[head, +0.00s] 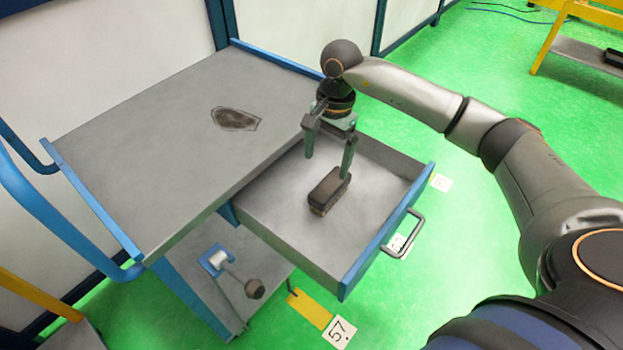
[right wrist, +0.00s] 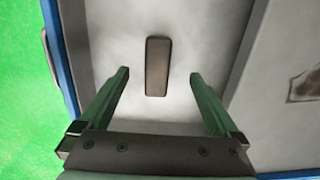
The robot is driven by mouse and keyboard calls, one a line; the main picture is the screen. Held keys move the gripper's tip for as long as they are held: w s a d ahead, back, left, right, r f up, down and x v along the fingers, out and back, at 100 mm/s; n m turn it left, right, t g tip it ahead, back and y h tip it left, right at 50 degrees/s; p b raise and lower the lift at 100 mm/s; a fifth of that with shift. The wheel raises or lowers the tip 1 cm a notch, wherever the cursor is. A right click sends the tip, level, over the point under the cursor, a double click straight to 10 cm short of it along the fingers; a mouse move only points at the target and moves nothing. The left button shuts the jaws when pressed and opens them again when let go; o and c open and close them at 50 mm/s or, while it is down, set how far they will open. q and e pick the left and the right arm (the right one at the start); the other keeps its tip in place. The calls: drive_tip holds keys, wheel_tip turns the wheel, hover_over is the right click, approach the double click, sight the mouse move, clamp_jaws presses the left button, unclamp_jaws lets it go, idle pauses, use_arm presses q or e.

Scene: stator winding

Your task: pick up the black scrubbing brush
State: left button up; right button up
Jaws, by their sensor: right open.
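The black scrubbing brush (head: 327,191) lies in the open drawer (head: 270,213) of the cart, near the middle of its floor. In the right wrist view the brush (right wrist: 157,66) shows from above as a dark narrow block, beyond the fingertips and between their lines. My right gripper (head: 328,165) is open and empty, pointing down above the drawer. In the right wrist view its two green fingers (right wrist: 158,73) stand wide apart, with the brush not touched by either. My left gripper is not in view.
The cart's grey top (head: 150,130) is beside the drawer and carries a dark flat patch (head: 235,119). A lower shelf (head: 190,270) holds a small fixture (head: 216,259).

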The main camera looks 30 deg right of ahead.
drive_tip(key=d, duration=0.2)
drive_tip(key=h, duration=0.1)
hover_over(331, 183)
wheel_tip(331, 183, down, 5)
drive_tip(key=shift+s+f, duration=0.1)
drive_tip(key=shift+f, duration=0.05)
drive_tip(key=shift+a+f, duration=0.1)
drive_tip(key=shift+f, duration=3)
drive_tip(key=shift+r, duration=0.1)
clamp_jaws()
